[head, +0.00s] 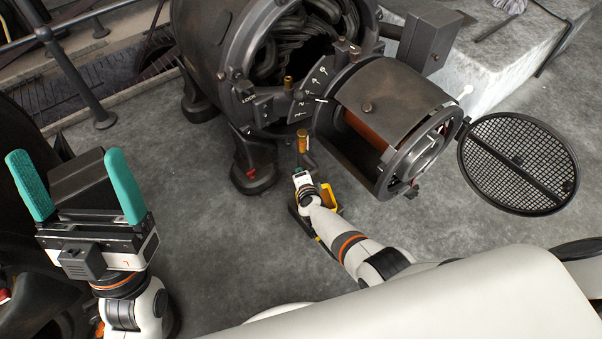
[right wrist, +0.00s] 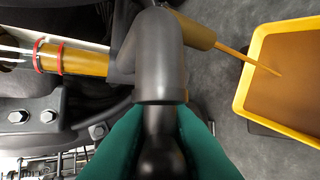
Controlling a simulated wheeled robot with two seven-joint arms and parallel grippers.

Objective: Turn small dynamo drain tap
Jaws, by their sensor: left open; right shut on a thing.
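The dynamo (head: 225,55) is a large dark cylinder with an open end. Its drain tap shows large in the right wrist view, with a dark grey elbow-shaped handle (right wrist: 160,55) and a brass spout (right wrist: 192,30). A thin amber stream (right wrist: 248,58) runs from the spout into a yellow tray (right wrist: 248,75) holding brown liquid. My right gripper (right wrist: 160,128) is shut on the dark handle with its teal fingers on either side. In the head view, this gripper (head: 302,176) is small and low beside the dynamo. My left gripper (head: 76,178) is open and empty at the left.
An amber sight tube (right wrist: 75,60) with red rings is beside the tap. A numbered plate (head: 312,82) is above it. A drum-shaped housing (head: 385,100) and round mesh cover (head: 517,163) stick out rightward. A railing (head: 72,75) stands at left. Grey floor between is clear.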

